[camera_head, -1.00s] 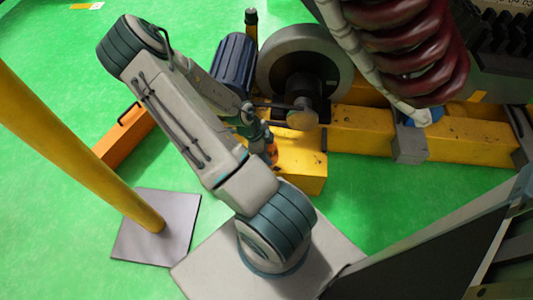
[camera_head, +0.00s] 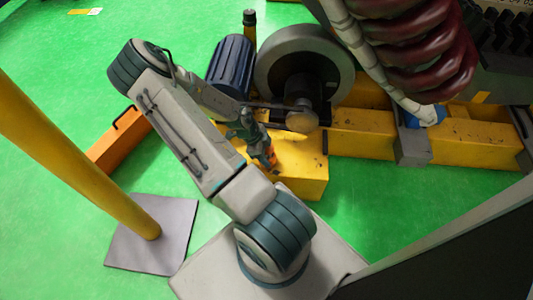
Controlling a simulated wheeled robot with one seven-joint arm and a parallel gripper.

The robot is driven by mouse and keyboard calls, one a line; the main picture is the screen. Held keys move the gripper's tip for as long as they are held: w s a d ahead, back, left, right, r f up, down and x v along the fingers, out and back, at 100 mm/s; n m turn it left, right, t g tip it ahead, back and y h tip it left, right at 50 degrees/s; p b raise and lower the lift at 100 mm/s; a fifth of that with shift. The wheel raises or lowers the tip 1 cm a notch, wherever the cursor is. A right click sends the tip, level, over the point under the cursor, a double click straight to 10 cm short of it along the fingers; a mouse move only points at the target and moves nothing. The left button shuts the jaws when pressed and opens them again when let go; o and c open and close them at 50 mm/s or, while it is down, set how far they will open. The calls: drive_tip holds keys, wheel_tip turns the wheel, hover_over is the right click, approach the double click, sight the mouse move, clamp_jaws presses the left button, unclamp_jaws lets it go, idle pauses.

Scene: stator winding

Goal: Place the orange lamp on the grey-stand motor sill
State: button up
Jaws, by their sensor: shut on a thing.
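The orange lamp (camera_head: 267,157) is a small orange piece at the end of my arm. My gripper (camera_head: 262,148) is shut on it, with the fingers partly hidden by the lamp and the arm. The lamp is over or on the yellow sill (camera_head: 305,160) beside the motor; I cannot tell whether it touches the surface. The blue-grey ribbed motor (camera_head: 231,64) stands behind, next to a large grey wheel (camera_head: 275,60) on the yellow base. My forearm hides part of the sill's left side.
A yellow post (camera_head: 75,160) on a grey floor plate (camera_head: 178,225) stands at left. An orange bar (camera_head: 120,140) lies behind my arm. Dark red coils (camera_head: 410,50) hang at upper right. Green floor (camera_head: 375,200) is open right of the sill.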

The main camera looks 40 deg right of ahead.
drive_tip(key=o, duration=1.1)
drive_tip(key=shift+r, duration=0.1)
drive_tip(key=p+v, duration=0.5)
drive_tip(key=v, duration=0.6)
drive_tip(key=a+r+n+t+y, duration=0.2)
drive_tip(key=a+r+n+y, duration=0.3)
drive_tip(key=a+r+n, duration=1.05)
drive_tip(key=s+a+r+n+t, duration=0.1)
drive_tip(key=s+a+r+n, duration=0.1)
drive_tip(key=r+n, duration=0.2)
drive_tip(key=s+a+r+n+t+h, duration=0.1)
drive_tip(key=s+a+r+n, duration=0.1)
drive_tip(key=r, duration=0.4)
drive_tip(key=s+a+r+n, duration=0.2)
drive_tip(key=s+r+n, duration=0.2)
drive_tip(key=r+n, duration=0.1)
drive_tip(key=shift+a+r+n+t+h, duration=0.15)
drive_tip(key=shift+a+n+t+h, duration=0.25)
drive_tip(key=shift+n, duration=0.35)
